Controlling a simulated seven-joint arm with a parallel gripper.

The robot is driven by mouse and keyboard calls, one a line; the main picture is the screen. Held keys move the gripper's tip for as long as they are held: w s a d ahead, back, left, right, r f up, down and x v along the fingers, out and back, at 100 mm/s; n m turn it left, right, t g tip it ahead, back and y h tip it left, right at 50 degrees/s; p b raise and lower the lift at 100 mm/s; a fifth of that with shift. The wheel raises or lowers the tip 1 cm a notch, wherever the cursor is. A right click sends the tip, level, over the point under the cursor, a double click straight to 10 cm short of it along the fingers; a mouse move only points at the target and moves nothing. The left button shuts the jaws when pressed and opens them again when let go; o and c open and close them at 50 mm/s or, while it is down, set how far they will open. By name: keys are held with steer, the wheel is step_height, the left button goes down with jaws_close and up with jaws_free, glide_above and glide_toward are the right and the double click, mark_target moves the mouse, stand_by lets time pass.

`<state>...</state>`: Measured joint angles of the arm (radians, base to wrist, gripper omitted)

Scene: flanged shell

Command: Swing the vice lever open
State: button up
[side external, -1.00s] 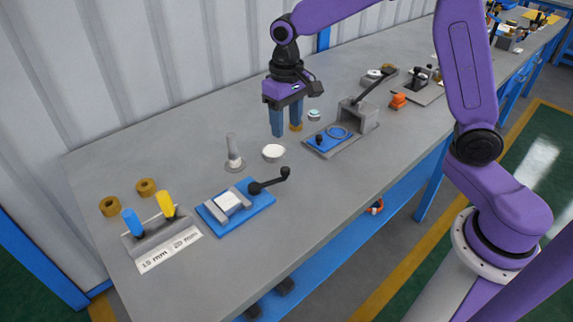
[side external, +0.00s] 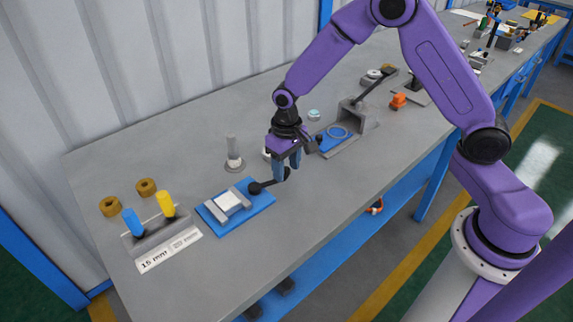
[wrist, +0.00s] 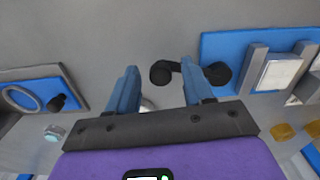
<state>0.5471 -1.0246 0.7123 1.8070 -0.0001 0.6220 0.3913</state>
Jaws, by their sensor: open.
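The vice (side external: 236,205) has a blue base and grey jaws around a pale block, and sits on the bench. Its black lever (side external: 268,184) sticks out to the right toward my gripper (side external: 287,176). My gripper is open and points down at the lever's outer end, partly hiding the knob there. In the wrist view, the lever knob (wrist: 162,73) shows between the two blue fingers of my gripper (wrist: 158,75), just ahead of their tips. The vice (wrist: 240,60) is to the right there. I cannot tell whether a finger touches the lever.
A grey post (side external: 233,155) stands behind the vice. A rack (side external: 160,232) with blue and yellow handles is at left, near two brown rings (side external: 146,187). A grey press with a blue plate (side external: 330,140) stands right of my gripper. The bench front is clear.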

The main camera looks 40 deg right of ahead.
jaws_close()
steer(key=shift+s, duration=0.1)
steer(key=s+m, duration=0.1)
steer(key=s+a+m, duration=0.1)
steer(key=m, duration=0.1)
steer(key=s+a+m, duration=0.1)
steer(key=m, duration=0.1)
steer(key=s+a+m, duration=0.1)
steer(key=m, duration=0.1)
steer(key=shift+s+a+m, duration=0.15)
steer(key=shift+a+m, duration=0.15)
steer(key=shift+a, duration=0.05)
steer(key=a+m, duration=0.1)
steer(key=s+a+m, duration=0.1)
steer(key=m, duration=0.1)
steer(key=shift+a, duration=0.25)
steer(key=shift+a+m, duration=0.65)
steer(key=shift+m, duration=0.35)
steer(key=shift+a+m, duration=0.6)
steer(key=shift+m, duration=0.4)
